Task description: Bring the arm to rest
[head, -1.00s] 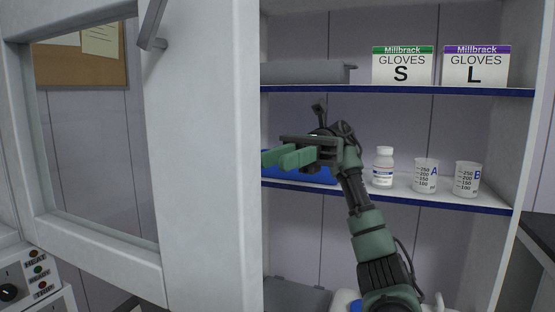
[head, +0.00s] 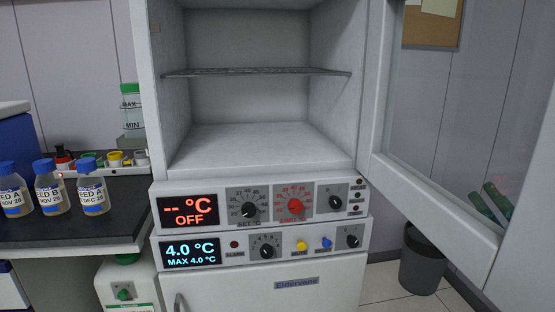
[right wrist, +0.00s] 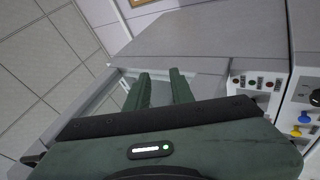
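My right gripper (head: 488,200) shows at the right edge of the head view, behind the glass of the open cabinet door (head: 376,130). Only its green fingers show there; the arm behind them is out of frame. In the right wrist view the two green fingers (right wrist: 159,76) stand apart with nothing between them, near pale cabinet surfaces. My left gripper is in neither view.
The open incubator (head: 260,140) has one wire shelf and is empty. Its control panel (head: 262,206) reads OFF. Blue-capped bottles (head: 49,188) stand on the dark bench at left. A grey bin (head: 421,262) stands on the floor at right.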

